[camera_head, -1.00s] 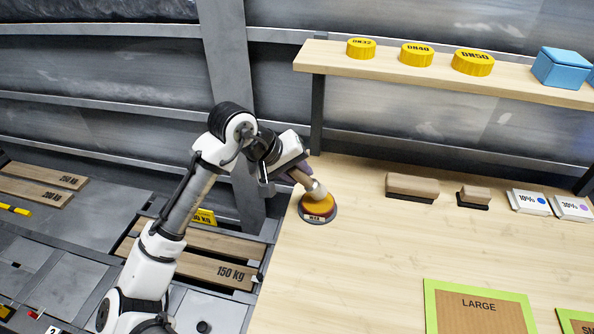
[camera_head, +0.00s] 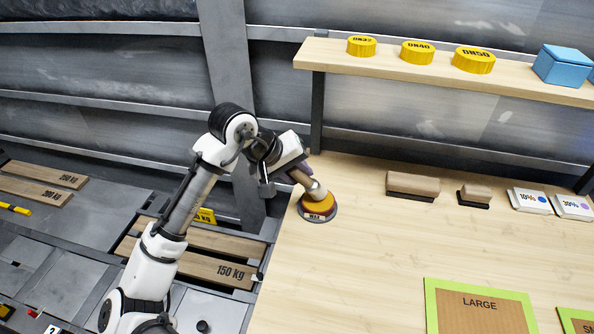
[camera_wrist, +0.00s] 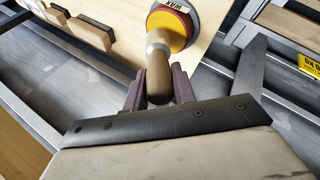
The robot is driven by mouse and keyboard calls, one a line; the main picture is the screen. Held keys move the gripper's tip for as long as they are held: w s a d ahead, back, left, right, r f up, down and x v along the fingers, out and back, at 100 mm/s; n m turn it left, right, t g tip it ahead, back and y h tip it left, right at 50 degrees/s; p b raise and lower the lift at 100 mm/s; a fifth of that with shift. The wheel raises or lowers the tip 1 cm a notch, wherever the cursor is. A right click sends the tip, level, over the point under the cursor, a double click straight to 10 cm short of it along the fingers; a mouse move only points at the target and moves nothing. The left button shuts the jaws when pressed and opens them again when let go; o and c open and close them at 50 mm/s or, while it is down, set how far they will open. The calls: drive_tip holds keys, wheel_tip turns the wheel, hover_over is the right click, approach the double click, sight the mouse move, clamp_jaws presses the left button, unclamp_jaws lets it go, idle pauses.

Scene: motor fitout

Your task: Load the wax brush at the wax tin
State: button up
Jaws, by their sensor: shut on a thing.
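The wax tin (camera_head: 319,210) is a round tin with yellow wax and a label. It stands on the workbench near its left edge, and it also shows at the top of the wrist view (camera_wrist: 181,31). The wax brush (camera_head: 317,189) has a brown wooden handle and a pale lower part. It is tilted, with its lower end at the wax in the tin; its tip is hidden. My gripper (camera_wrist: 159,88) is shut on the brush handle (camera_wrist: 158,74), with a purple finger on each side. In the head view, my gripper (camera_head: 292,172) is just above and left of the tin.
Two brown blocks with dark undersides (camera_head: 412,185) (camera_head: 475,195) lie right of the tin, beside white labelled packs (camera_head: 530,201). A shelf (camera_head: 400,72) above holds yellow caps (camera_head: 417,53) and a blue box (camera_head: 561,67). A green-edged LARGE board (camera_head: 480,312) lies in front.

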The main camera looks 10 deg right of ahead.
drive_tip(key=shift+f, duration=0.55)
idle(1.5)
wheel_tip(320, 180, up, 7)
drive_tip(key=p, duration=0.6)
drive_tip(key=shift+r+p, duration=0.1)
drive_tip(key=shift+p, duration=0.3)
idle(0.5)
